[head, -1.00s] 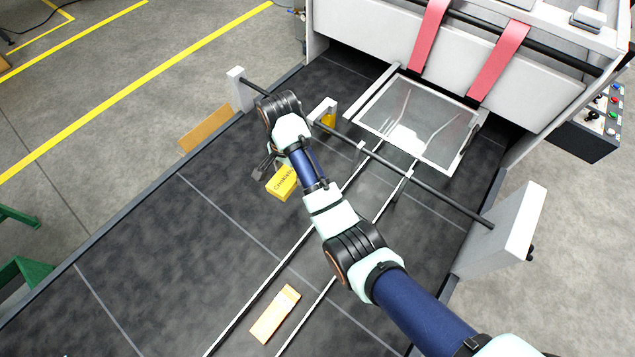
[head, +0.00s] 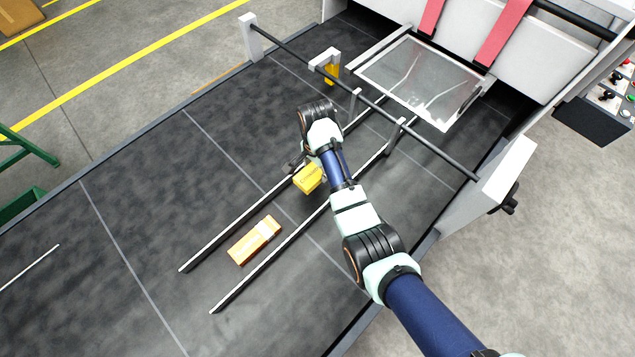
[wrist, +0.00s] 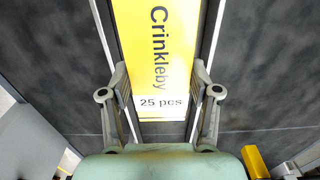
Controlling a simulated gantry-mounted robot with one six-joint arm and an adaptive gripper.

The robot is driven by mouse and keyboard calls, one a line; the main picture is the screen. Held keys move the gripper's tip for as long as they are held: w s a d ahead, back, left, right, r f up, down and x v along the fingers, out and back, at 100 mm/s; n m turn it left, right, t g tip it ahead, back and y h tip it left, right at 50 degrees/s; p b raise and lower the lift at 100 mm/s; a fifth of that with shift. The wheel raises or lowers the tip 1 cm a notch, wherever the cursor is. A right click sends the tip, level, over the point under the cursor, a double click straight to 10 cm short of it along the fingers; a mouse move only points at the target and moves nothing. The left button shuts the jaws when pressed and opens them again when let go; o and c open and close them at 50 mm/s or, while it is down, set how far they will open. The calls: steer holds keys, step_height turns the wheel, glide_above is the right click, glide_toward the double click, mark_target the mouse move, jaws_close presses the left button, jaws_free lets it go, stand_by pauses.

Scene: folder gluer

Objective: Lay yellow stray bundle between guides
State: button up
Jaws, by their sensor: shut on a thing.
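The yellow bundle (head: 308,178), printed "Crinkleby 25 pcs", is in my gripper. In the wrist view the bundle (wrist: 157,60) lies lengthwise between the two fingers, over the strip between the two guide rails. My gripper (wrist: 160,92) is shut on its sides. The left guide rail (head: 232,233) and right guide rail (head: 262,270) run along the dark bed on either side of it. Whether the bundle touches the bed is hard to tell. My wrist hides part of it in the head view.
An orange bundle (head: 254,240) lies between the guides nearer the front. A black crossbar (head: 380,112) with a bracket and another yellow piece (head: 331,73) stands beyond my gripper. A clear plate (head: 420,78) lies before the machine. The bed's left side is open.

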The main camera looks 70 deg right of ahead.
step_height(320, 180, down, 8)
steer(key=shift+f+b, duration=0.1)
steer(key=shift+b, duration=0.5)
steer(key=shift+f, duration=0.1)
steer(key=o, duration=1.2)
steer(key=shift+o, duration=0.2)
step_height(320, 180, up, 12)
steer(key=shift+r+p, duration=0.15)
steer(key=shift+p, duration=0.85)
